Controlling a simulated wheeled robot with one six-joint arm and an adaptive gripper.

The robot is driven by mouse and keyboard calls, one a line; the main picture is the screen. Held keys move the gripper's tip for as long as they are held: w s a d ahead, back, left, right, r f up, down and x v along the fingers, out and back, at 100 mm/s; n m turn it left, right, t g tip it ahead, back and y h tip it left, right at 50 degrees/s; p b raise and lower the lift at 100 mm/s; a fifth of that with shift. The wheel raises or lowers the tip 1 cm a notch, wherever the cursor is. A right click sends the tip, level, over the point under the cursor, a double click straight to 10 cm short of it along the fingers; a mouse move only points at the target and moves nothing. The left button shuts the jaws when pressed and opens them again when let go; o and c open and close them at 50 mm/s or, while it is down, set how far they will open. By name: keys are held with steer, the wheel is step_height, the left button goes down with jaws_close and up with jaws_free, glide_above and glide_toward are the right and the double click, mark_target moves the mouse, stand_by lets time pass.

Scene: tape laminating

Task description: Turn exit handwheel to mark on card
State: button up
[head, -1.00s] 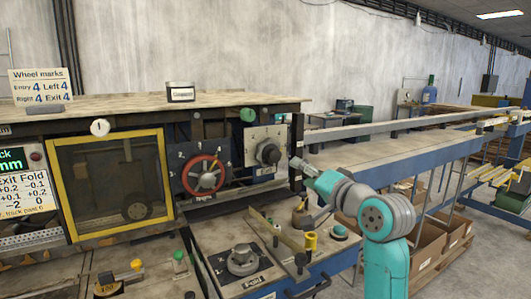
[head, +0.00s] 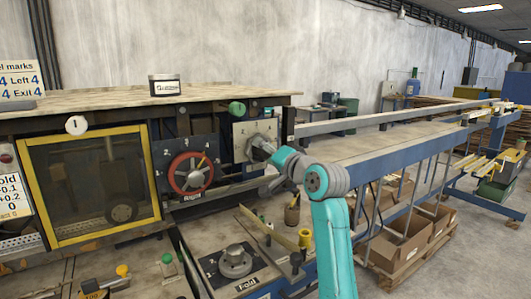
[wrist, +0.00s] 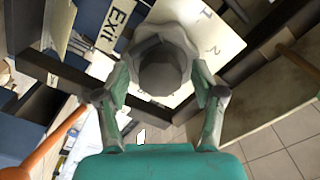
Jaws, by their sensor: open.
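The exit handwheel is a grey hub knob (wrist: 162,68) on a paler round base, seen nearly end-on in the wrist view. In the head view the plate (head: 242,132) sits right of the red wheel, and my gripper largely covers the knob. My gripper (wrist: 160,96) is open, with one finger on each side of the knob. Contact cannot be told. The card (head: 18,78) is cut off at the left edge; "Left 4" and "Exit 4" read on it.
A red handwheel (head: 191,174) is just left of the exit plate. Below are a round grey dial (head: 236,260) and a yellow-topped post (head: 305,237). A green knob (head: 237,108) is above the plate. A long blue-framed conveyor (head: 400,150) runs off to the right.

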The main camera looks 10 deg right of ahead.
steer(key=shift+w+a, duration=0.1)
steer(key=shift+w, duration=0.2)
steer(key=c, duration=1.1)
steer(key=shift+c, duration=0.2)
steer(key=shift+n, duration=0.3)
steer(key=n, duration=0.3)
steer(key=shift+n, duration=2)
